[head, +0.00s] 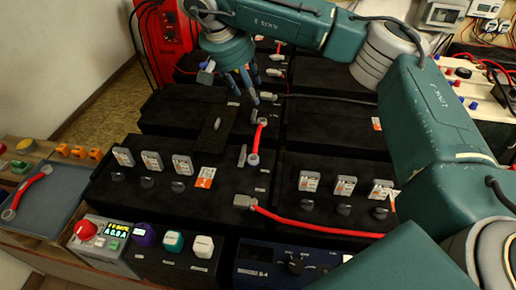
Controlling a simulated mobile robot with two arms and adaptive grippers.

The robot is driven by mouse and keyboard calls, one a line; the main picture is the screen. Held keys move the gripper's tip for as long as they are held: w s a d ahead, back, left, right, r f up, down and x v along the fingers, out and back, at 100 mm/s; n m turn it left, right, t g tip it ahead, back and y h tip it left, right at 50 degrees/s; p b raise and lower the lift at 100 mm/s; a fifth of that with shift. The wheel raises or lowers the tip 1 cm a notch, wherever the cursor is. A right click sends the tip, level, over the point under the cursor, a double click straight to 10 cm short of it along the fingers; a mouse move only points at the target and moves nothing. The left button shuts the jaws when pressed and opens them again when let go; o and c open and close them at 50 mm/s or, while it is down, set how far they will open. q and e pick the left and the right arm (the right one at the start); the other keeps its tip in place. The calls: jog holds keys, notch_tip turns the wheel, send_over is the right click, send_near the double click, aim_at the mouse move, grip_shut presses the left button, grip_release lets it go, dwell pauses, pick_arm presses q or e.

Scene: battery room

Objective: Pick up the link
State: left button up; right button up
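A short red link (258,138) with metal eyelets lies across two black batteries near the middle, roughly upright in the picture. A second red link (28,192) with ring ends lies in a grey tray (62,205) at the far left. My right gripper (246,97) hangs fingers down above the far battery row, just up and left of the middle link and apart from it. Its fingers look spread, with nothing seen between them. My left gripper is not in view.
Black batteries (180,207) fill the bench, with meters and knobs on top. A long red cable (310,229) runs right from a terminal. A control box (105,243) and coloured knobs line the front. A red cabinet (162,45) stands behind. My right arm covers much of the right side.

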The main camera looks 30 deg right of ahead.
jog(key=b, duration=0.6)
send_near(259, 134)
notch_tip(259, 134, up, 2)
jog(key=x, duration=0.1)
jog(key=b+x, duration=0.1)
jog(key=x, duration=0.3)
jog(key=shift+s+a+f+b, duration=0.15)
jog(key=shift+a+f+b, duration=0.15)
jog(key=shift+b, duration=0.1)
jog(key=b+x, duration=0.1)
jog(key=x, duration=0.4)
jog(key=shift+d+f, duration=0.2)
jog(key=shift+f, duration=0.15)
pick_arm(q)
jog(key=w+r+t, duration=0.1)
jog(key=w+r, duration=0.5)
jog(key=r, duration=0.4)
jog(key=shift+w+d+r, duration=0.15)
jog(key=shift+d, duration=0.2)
pick_arm(e)
grip_shut()
